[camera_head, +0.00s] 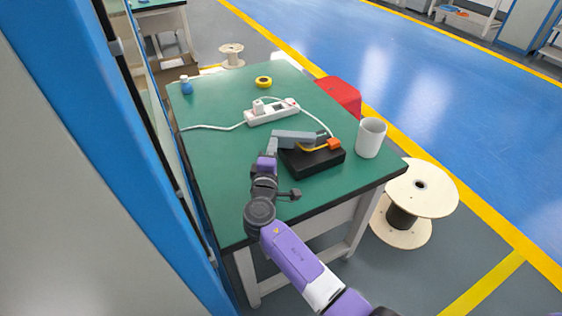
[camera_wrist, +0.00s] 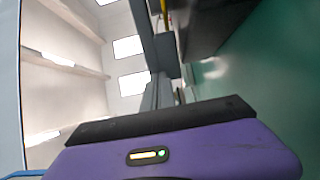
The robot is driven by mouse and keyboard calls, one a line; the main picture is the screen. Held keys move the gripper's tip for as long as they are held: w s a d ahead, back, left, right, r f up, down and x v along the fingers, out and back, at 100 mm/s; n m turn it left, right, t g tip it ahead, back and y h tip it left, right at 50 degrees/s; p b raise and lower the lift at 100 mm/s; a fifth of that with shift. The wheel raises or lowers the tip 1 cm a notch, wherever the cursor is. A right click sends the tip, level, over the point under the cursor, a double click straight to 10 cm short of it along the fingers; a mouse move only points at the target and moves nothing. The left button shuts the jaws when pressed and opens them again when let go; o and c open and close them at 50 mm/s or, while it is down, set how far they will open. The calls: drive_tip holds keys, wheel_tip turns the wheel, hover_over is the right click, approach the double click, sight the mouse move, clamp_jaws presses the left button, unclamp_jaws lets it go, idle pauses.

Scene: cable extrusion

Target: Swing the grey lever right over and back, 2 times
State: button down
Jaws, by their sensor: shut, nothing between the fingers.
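The grey lever (camera_head: 298,136) lies nearly level above a black box (camera_head: 318,162), with an orange block (camera_head: 333,144) and a yellow-orange piece at the box's right side. My gripper (camera_head: 273,145) is shut and holds nothing. It is at the left end of the lever, beside the box. I cannot tell whether it touches the lever. In the wrist view, the purple gripper body fills the bottom, and the dark box (camera_wrist: 205,25) shows at upper right. Grey parts overlap in the middle there, so lever and fingers are hard to separate.
The green table (camera_head: 215,165) also bears a white power strip (camera_head: 272,112) with a cable, a white cup (camera_head: 371,138), yellow tape (camera_head: 263,82) and a blue bottle (camera_head: 187,86). A red box (camera_head: 340,95) stands beyond the right edge. The table's left part is mostly clear.

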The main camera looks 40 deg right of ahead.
drive_tip(key=shift+w+d+b, duration=0.35)
drive_tip(key=shift+w+b, duration=0.1)
idle(0.4)
